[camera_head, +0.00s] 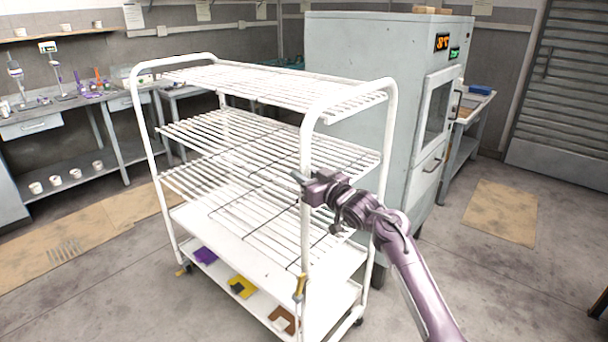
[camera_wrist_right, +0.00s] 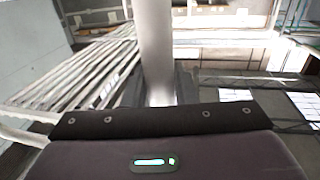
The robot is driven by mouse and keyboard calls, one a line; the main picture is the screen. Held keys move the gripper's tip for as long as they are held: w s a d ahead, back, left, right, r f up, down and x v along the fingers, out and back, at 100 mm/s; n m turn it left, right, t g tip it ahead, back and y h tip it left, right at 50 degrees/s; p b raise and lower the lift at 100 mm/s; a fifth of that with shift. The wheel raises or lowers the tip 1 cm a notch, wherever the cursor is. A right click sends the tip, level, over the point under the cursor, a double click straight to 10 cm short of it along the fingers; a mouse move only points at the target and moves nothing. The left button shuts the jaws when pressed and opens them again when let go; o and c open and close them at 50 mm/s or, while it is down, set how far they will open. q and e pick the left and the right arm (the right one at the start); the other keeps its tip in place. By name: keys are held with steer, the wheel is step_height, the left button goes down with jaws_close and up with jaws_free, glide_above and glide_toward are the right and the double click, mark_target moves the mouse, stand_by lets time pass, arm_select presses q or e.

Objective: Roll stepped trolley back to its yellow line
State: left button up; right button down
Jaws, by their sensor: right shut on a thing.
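The white stepped trolley (camera_head: 218,224) stands in the middle of the head view, with wire racks above solid lower shelves and castors below. My right gripper (camera_head: 306,188) is shut on the near upright post of the trolley, at about mid height. In the right wrist view the white post (camera_wrist_right: 156,50) runs up between the fingers, and the wire rack (camera_wrist_right: 80,75) lies to its left. My left gripper is not in view. I cannot make out a yellow line on the floor in either view.
A large grey cabinet (camera_head: 385,110) stands close behind the trolley. A bench with lab items (camera_head: 60,105) is at the left. Tan mats lie on the floor at left (camera_head: 80,235) and right (camera_head: 500,212). Grey floor is open at the lower right.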

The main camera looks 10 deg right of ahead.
steer(key=shift+r, duration=0.25)
steer(key=c, duration=1.6)
jaws_free()
steer(key=o, duration=0.4)
steer(key=shift+w+a+f, duration=0.25)
steer(key=b+v, duration=0.2)
steer(key=v, duration=0.6)
